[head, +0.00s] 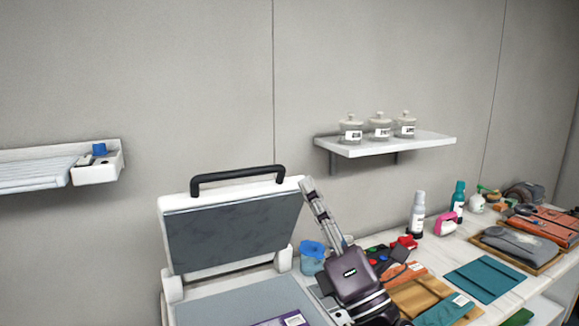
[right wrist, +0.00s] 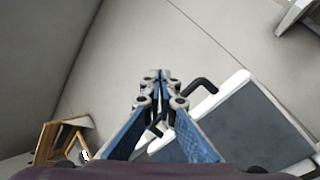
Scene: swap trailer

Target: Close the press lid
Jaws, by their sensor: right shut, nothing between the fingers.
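The press lid (head: 230,232) stands open, tilted up, with its dark pad facing forward. A black handle (head: 238,176) runs along its top edge. The grey press base (head: 235,304) lies below it, partly cut off. My right gripper (head: 306,187) is shut and empty, pointing up beside the lid's upper right corner. I cannot tell whether it touches the lid. In the right wrist view, the shut fingertips (right wrist: 160,76) are left of the lid (right wrist: 252,128) and near the handle (right wrist: 205,92). My left gripper is not in view.
A counter (head: 440,258) to the right holds a blue cup (head: 312,258), bottles (head: 417,215), teal cloth (head: 484,279) and folded clothes. A wall shelf (head: 395,145) with jars hangs above it. A purple item (head: 285,320) lies at the press base's front. Wall space above the lid is clear.

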